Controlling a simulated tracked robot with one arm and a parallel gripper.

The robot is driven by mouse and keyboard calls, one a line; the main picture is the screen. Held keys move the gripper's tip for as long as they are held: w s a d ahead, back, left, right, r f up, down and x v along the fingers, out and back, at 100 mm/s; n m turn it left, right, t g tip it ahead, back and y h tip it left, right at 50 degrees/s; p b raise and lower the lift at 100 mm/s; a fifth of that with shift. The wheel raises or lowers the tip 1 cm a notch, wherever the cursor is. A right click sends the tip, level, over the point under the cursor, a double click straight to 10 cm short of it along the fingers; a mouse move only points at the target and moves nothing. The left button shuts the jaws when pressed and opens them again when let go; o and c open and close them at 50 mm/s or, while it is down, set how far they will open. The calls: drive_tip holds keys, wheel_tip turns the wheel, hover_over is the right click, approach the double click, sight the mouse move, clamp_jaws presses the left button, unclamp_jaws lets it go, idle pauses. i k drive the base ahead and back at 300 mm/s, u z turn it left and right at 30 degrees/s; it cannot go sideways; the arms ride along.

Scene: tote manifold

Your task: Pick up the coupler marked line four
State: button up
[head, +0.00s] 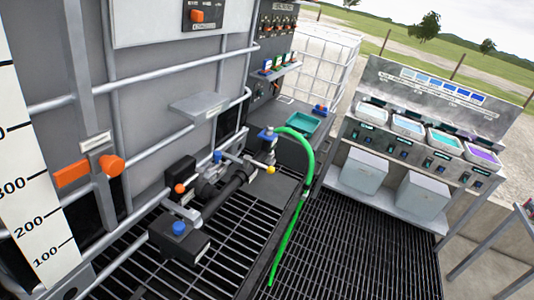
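No coupler with a readable "line four" mark shows; the labels are too small to read. Several small coloured pieces (279,65), blue, green and orange, sit on a narrow shelf on the grey cabinet at the upper middle; I cannot tell whether they are couplers. A green hose (309,155) arches from a blue-topped fitting (266,135) and hangs down over the floor grating. A dark pipe manifold (230,193) with black blocks and blue and orange knobs lies low beside the tank. My gripper is not visible in this view.
A caged grey tank (150,75) with a level scale (35,190) fills the left. A teal tray (302,124) sits on the ledge behind the hose. At right, a bench (385,198) holds several coloured basins and grey bins. Black floor grating (350,255) is open in front.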

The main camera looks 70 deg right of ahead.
sight(270, 156)
drive_tip(key=z, duration=1.75)
drive_tip(key=i, duration=0.3)
drive_tip(key=z, duration=1)
drive_tip(key=i, duration=1.95)
drive_tip(key=u, duration=0.65)
